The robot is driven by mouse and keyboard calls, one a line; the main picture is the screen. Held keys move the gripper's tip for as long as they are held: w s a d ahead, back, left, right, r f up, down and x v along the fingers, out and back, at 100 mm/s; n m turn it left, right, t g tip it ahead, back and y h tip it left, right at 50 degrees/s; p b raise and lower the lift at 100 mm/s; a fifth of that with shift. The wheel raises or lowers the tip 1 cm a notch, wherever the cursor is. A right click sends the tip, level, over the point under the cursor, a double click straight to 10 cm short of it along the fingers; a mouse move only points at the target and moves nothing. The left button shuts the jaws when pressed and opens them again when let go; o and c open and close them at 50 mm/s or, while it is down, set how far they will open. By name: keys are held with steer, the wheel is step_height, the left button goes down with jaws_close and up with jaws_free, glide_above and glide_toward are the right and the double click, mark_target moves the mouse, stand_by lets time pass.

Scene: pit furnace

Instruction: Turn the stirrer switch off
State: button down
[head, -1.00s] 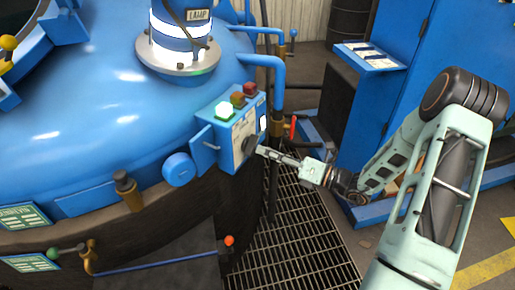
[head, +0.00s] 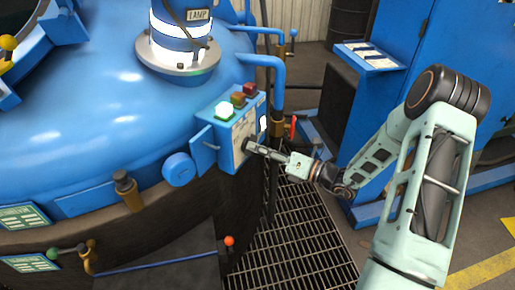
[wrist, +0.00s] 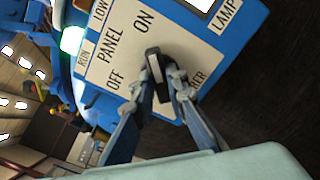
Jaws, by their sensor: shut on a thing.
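A blue control box (head: 231,125) on the side of the furnace has a pale front plate. My gripper (head: 249,146) reaches it from the right in the head view. In the wrist view the two fingers (wrist: 158,88) are shut on a black switch knob (wrist: 153,63), one on each side. The plate (wrist: 122,45) reads PANEL, with ON above the knob and OFF to its left. A label below the knob is partly hidden by the fingers; only its end, seemingly "ER", shows. The knob stands nearly upright in the wrist view; I cannot tell which setting it marks.
A lit green button (head: 225,110), a brown one (head: 238,100) and a red one (head: 250,90) top the box. A red-handled valve (head: 293,127) is just right of it. A blue cabinet (head: 430,80) stands at right. Floor grating (head: 300,235) lies below.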

steer(key=shift+n, duration=0.4)
steer(key=shift+f+n+b, duration=0.1)
steer(key=shift+n+b, duration=5.1)
steer(key=shift+n, duration=3.4)
steer(key=c, duration=1.9)
jaws_free()
steer(key=shift+c, duration=0.2)
steer(key=shift+s, duration=0.1)
